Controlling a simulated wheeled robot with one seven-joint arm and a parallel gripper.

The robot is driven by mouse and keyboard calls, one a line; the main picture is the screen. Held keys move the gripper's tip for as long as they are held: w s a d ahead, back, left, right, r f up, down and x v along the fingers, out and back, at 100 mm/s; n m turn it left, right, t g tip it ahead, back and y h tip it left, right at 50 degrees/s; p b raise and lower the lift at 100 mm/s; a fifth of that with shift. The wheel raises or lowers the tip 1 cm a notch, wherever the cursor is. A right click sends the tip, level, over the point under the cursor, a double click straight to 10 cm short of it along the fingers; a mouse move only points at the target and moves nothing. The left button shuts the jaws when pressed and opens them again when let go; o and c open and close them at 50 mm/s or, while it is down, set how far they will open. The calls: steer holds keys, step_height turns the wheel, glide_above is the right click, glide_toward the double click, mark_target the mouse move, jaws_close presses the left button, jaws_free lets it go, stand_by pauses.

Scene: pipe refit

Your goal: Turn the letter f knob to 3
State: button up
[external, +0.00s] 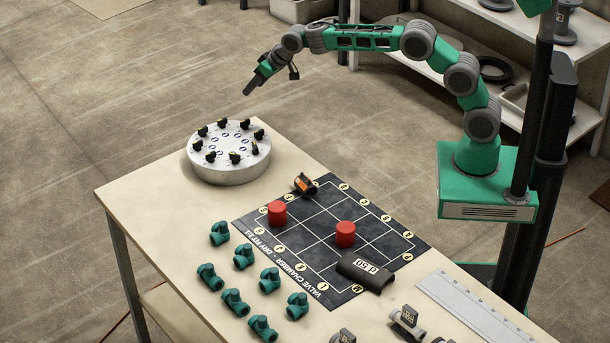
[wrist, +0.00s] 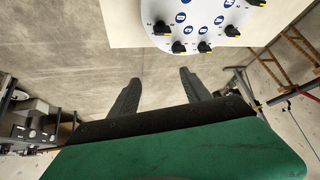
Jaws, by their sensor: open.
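A round white dial unit (external: 229,174) stands on the table's far left part. Several black knobs (external: 235,158) with yellow marks ring its top, with blue round labels inside the ring. The lettering is too small to read, so I cannot tell which knob is f. Part of the unit also shows at the top of the wrist view (wrist: 190,22), with several knobs (wrist: 204,47) along its near edge. My gripper (external: 247,92) is above and behind the unit, apart from it. In the wrist view its two fingers (wrist: 160,85) are spread and empty, with bare floor between them.
A black grid mat (external: 320,255) on the table (external: 185,230) holds two red cylinders (external: 345,234), an orange-marked black fitting (external: 304,184) and a dark pipe piece (external: 365,272). Several green fittings (external: 233,301) lie in front. A ruler (external: 480,310) lies at right. Shelves (external: 390,75) stand behind.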

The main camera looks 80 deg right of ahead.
mark_target(255, 145)
steer(key=a+f+n+y, duration=0.1)
steer(key=a, duration=0.1)
steer(key=s+a+f+n, duration=0.1)
steer(key=a+n, duration=0.1)
steer(key=a, duration=0.1)
steer(key=a+f+n+g+y, duration=0.1)
steer(key=a, duration=0.1)
steer(key=shift+s+a+f+n+y, duration=0.25)
steer(key=shift+a+f+n+y, duration=0.05)
steer(key=shift+a+f, duration=0.05)
steer(key=s+a+f+n+g+y, duration=0.1)
steer(key=s+a+n+g+y, duration=0.1)
steer(key=s+a+n, duration=0.25)
steer(key=shift+n, duration=0.85)
steer(key=x, duration=0.4)
steer(key=w+p+x, duration=0.1)
steer(key=x, duration=0.3)
steer(key=shift+w+a+r+p, duration=0.1)
steer(key=shift+a+p, duration=0.15)
steer(key=shift+p, duration=0.05)
steer(key=shift+c, duration=0.4)
jaws_close()
